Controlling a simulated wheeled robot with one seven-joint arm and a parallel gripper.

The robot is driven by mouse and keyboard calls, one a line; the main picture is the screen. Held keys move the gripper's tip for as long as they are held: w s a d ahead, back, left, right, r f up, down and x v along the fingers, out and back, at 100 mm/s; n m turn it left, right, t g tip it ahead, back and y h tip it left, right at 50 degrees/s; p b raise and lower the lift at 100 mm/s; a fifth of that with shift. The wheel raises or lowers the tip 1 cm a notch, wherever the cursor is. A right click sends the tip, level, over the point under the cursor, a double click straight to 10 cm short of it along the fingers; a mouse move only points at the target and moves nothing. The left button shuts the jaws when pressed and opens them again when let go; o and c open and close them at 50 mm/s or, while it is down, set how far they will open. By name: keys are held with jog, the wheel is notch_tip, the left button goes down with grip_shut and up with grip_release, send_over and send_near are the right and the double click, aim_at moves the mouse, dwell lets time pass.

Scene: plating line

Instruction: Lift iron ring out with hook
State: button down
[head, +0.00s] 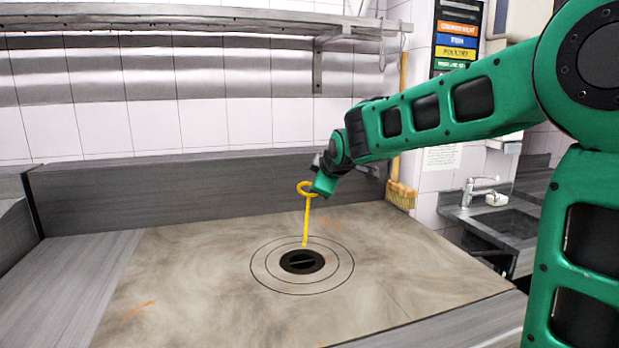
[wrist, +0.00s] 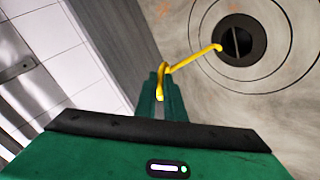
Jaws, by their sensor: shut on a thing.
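My gripper (head: 316,188) is shut on the yellow hook (head: 306,222), near its looped handle. The hook's shaft hangs down, near upright in the head view. The hook also shows between my green fingers in the wrist view (wrist: 190,60). Its lower tip is at the edge of the dark round centre (head: 302,262) of the plate, which has a bar across it, also seen in the wrist view (wrist: 236,40). I cannot tell whether the tip touches. Thin concentric circles mark the iron rings (head: 262,262) around the centre, flush with the plate.
The brownish, smeared cooking plate (head: 190,280) is otherwise clear. A grey back wall (head: 150,195) rises behind it. A wall shelf (head: 180,20) runs above. A brush (head: 401,194) hangs at the back right, near a sink with a tap (head: 478,188).

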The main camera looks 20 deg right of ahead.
aim_at(311, 195)
jog(key=w+r+n+y, duration=0.1)
jog(key=a+r+n+t+y, duration=0.1)
jog(key=n+y, duration=0.1)
jog(key=shift+w+r+t, duration=0.2)
jog(key=shift+w+t, duration=0.1)
jog(key=shift+w, duration=0.1)
jog(key=shift+n, duration=0.3)
jog(key=shift+a+f, duration=0.15)
jog(key=shift+f, duration=2.85)
jog(key=shift+s+d+f, duration=0.15)
jog(key=shift+s+d, duration=0.1)
jog(key=shift+s, duration=0.5)
jog(key=shift+s+d+f, duration=0.15)
jog(key=shift+s+d, duration=0.05)
jog(key=shift+s, duration=0.6)
jog(key=shift+s+d+f, duration=0.15)
jog(key=shift+s+d, duration=0.1)
jog(key=shift+s, duration=0.5)
jog(key=shift+s+f, duration=0.1)
jog(key=shift+f, duration=1.95)
jog(key=shift+s, duration=1.25)
